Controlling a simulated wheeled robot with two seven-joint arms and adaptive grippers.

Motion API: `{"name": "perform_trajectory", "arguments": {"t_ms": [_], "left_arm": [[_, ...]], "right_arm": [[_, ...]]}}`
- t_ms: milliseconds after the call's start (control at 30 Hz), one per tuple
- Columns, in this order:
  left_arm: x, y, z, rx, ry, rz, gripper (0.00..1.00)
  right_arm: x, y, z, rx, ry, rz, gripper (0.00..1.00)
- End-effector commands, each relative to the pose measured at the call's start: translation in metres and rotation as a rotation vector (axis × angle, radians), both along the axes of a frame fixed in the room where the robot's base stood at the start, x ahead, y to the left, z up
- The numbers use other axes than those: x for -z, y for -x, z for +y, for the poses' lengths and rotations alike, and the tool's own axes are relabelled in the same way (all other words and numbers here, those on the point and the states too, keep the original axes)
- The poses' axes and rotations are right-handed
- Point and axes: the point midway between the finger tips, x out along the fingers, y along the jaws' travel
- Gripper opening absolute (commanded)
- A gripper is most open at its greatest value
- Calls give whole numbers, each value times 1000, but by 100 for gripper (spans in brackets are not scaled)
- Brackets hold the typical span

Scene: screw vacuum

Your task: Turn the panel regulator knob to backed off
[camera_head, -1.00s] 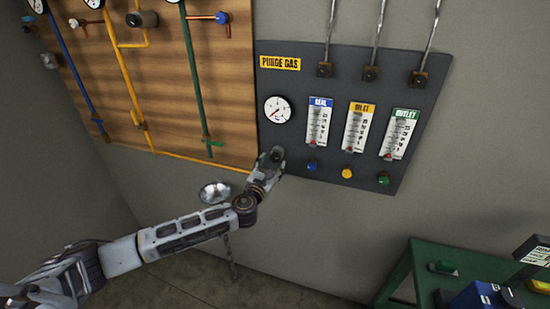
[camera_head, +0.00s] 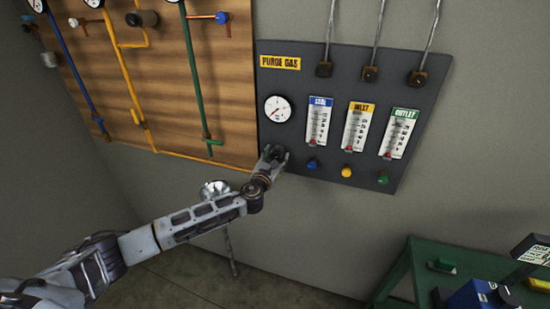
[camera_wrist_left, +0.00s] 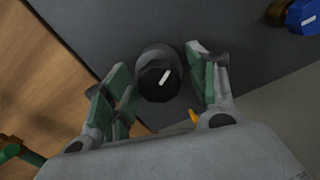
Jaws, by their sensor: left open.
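The panel regulator knob (camera_wrist_left: 158,75) is black with a white pointer line, on the dark purge gas panel (camera_head: 300,163). In the left wrist view its line slants up to the right. My left gripper (camera_wrist_left: 162,85) is open, with one green-padded finger on each side of the knob and visible gaps to it. In the head view my left gripper (camera_head: 274,155) is at the panel's lower left corner, below the round gauge (camera_head: 277,109), and partly covers the knob. My right gripper is out of view.
A blue knob (camera_wrist_left: 303,17) is at the upper right of the left wrist view. Yellow (camera_head: 346,172) and green (camera_head: 382,178) knobs sit farther right on the panel. A wooden board (camera_head: 160,90) with coloured pipes is on the left. A green bench (camera_head: 420,270) stands lower right.

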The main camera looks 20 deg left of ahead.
Motion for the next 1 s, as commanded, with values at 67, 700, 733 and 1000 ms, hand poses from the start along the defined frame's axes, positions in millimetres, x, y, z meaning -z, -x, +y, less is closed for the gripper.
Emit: {"name": "perform_trajectory", "arguments": {"t_ms": [67, 700, 733, 1000], "left_arm": [[0, 0, 0, 0, 0, 0, 51], [0, 0, 0, 0, 29, 1, 11], [0, 0, 0, 0, 37, 1, 11], [2, 0, 0, 0, 170, 7, 11]], "right_arm": [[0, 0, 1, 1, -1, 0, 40], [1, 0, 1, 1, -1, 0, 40], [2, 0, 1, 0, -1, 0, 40], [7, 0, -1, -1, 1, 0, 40]]}}
